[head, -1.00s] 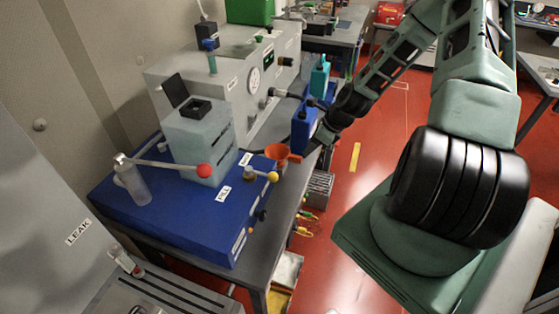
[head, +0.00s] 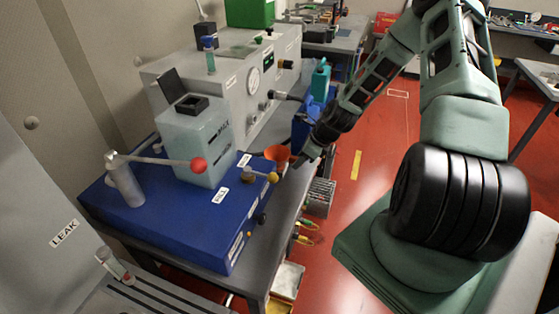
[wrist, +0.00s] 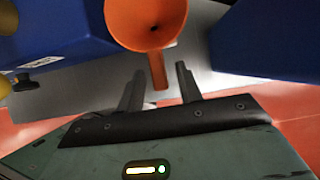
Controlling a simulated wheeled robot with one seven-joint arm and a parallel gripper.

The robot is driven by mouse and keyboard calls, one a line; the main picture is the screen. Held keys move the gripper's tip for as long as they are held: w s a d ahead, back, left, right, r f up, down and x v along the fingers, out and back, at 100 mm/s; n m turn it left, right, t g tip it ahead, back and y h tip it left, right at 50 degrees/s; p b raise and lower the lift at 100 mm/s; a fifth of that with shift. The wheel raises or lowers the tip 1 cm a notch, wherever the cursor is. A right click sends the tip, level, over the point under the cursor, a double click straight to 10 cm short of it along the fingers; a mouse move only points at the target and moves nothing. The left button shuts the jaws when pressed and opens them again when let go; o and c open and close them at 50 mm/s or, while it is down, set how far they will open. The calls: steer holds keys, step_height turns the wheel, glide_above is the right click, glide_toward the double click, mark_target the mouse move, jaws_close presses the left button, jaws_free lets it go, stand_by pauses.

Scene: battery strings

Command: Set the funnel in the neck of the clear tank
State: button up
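The orange funnel (head: 278,154) is at the right edge of the blue unit, by the grey bench top. In the wrist view the funnel (wrist: 146,18) shows its wide mouth, with a narrow orange tab pointing down between my fingers. My gripper (wrist: 160,72) is open, one finger on each side of the tab, with gaps visible. In the head view my gripper (head: 303,158) is small and dark beside the funnel. The clear tank (head: 200,145), pale and translucent, stands on the blue unit. Its square dark neck (head: 191,105) is on top, with a raised black lid (head: 173,84) behind.
A lever with a red knob (head: 198,165) crosses in front of the tank. A yellow knob (head: 272,177) is close to the funnel. Blue bodies flank the funnel in the wrist view. A grey gauge cabinet (head: 230,82) stands behind. The red floor (head: 370,185) is open to the right.

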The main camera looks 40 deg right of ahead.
jaws_close()
steer(key=shift+r, duration=0.15)
steer(key=shift+r+p, duration=1.8)
steer(key=shift+r, duration=0.1)
